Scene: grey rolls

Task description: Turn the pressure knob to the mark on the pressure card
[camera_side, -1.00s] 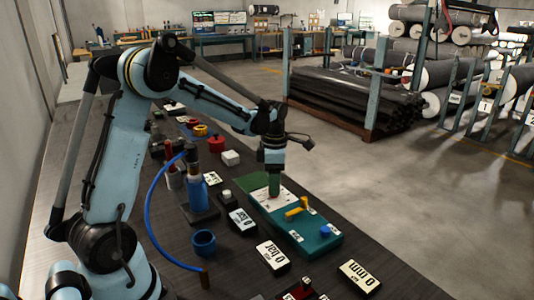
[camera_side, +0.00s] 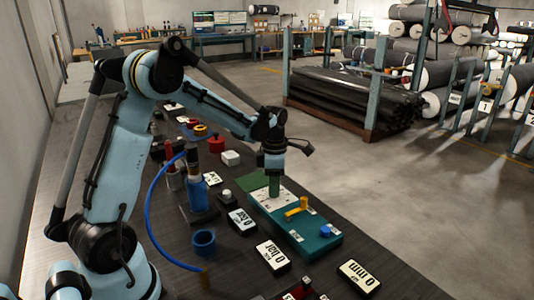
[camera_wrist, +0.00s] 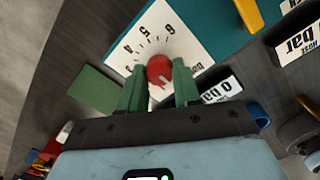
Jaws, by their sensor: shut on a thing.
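A red round knob (camera_wrist: 158,69) with a small pale mark sits on a white dial plate (camera_wrist: 136,38) printed with 4, 5, 6 and "bar". My gripper (camera_wrist: 158,76) has green fingers, one on each side of the knob, and is shut on it. In the side view my gripper (camera_side: 274,188) points down onto the white dial plate (camera_side: 288,200) of a teal panel (camera_side: 320,245); the fingers hide the knob there. The lower part of the dial is hidden by the fingers. I cannot make out a pressure card with a mark.
A yellow lever (camera_side: 296,209) and a blue knob (camera_side: 325,231) are on the same panel. A blue cup (camera_side: 204,242) and blue bottle (camera_side: 196,195) stand left.

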